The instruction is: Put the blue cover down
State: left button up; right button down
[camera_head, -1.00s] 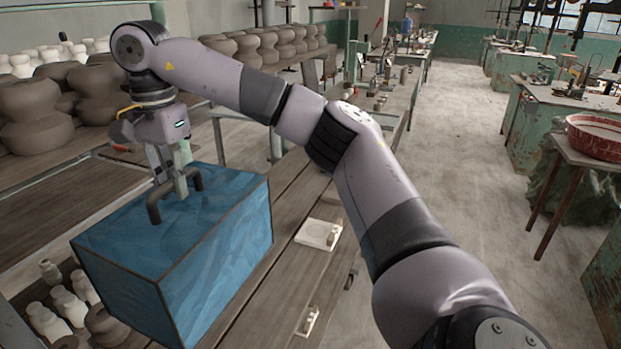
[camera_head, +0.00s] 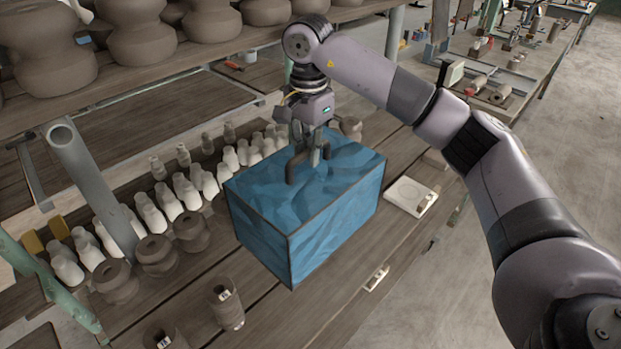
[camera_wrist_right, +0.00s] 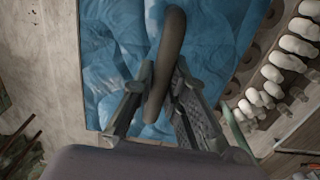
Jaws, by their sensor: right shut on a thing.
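The blue cover (camera_head: 325,215) is a box shape with dark edges and a dark handle (camera_head: 290,170) on top. My right gripper (camera_head: 318,150) is shut on that handle from above. In the right wrist view the handle (camera_wrist_right: 172,45) passes between the fingers (camera_wrist_right: 163,85), with the blue top (camera_wrist_right: 110,60) below. The cover is upright, over the wooden bench (camera_head: 265,320). Its underside is hidden, and I cannot tell whether its lower edge touches the planks. My left gripper is not in view.
Rows of small white bottles (camera_head: 170,203) and brown jars (camera_head: 192,232) stand left of the cover. A brown cup (camera_head: 226,305) is in front. A white square device (camera_head: 411,195) lies to its right. A metal post (camera_head: 95,185) rises at left. Brown vases (camera_head: 52,58) fill the shelf behind.

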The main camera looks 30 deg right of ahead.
aim_at(308, 170)
notch_tip(308, 170, down, 2)
jog(key=shift+s+a+f, duration=0.1)
jog(key=shift+s+f, duration=0.05)
jog(key=shift+f, duration=0.1)
jog(key=shift+f+p, duration=0.35)
jog(key=shift+f, duration=0.2)
notch_tip(308, 170, down, 4)
jog(key=shift+r+p, duration=0.1)
jog(key=shift+p, duration=0.4)
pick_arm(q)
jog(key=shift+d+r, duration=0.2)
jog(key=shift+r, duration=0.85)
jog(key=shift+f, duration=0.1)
pick_arm(e)
jog(key=c, duration=2.1)
grip_release()
jog(key=shift+f, duration=0.3)
jog(key=o, duration=0.5)
jog(key=shift+r, duration=0.1)
